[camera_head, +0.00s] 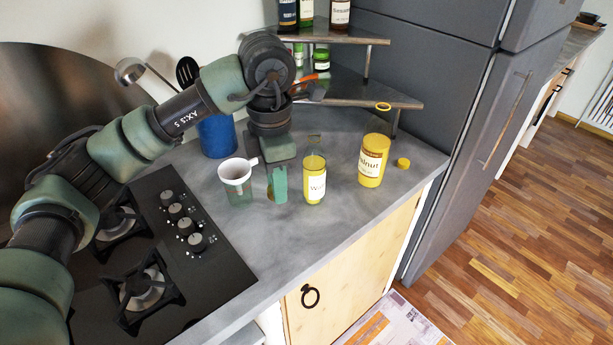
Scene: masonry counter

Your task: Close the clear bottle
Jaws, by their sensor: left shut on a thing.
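A clear bottle with yellow contents and a walnut label (371,162) stands upright on the grey counter. A yellow ring shows at its clear top. A yellow cap (403,163) lies on the counter just right of it. My left gripper (277,190) points down, left of both labelled bottles and away from the cap. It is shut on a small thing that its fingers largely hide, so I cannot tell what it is. My right gripper is not in view.
A second bottle with yellow contents (314,184) stands between my left gripper and the walnut bottle. A white funnel (236,172) sits on a greenish glass (240,194) beside the gripper. A blue utensil pot (217,137), metal shelf (350,91) and black hob (160,235) are nearby.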

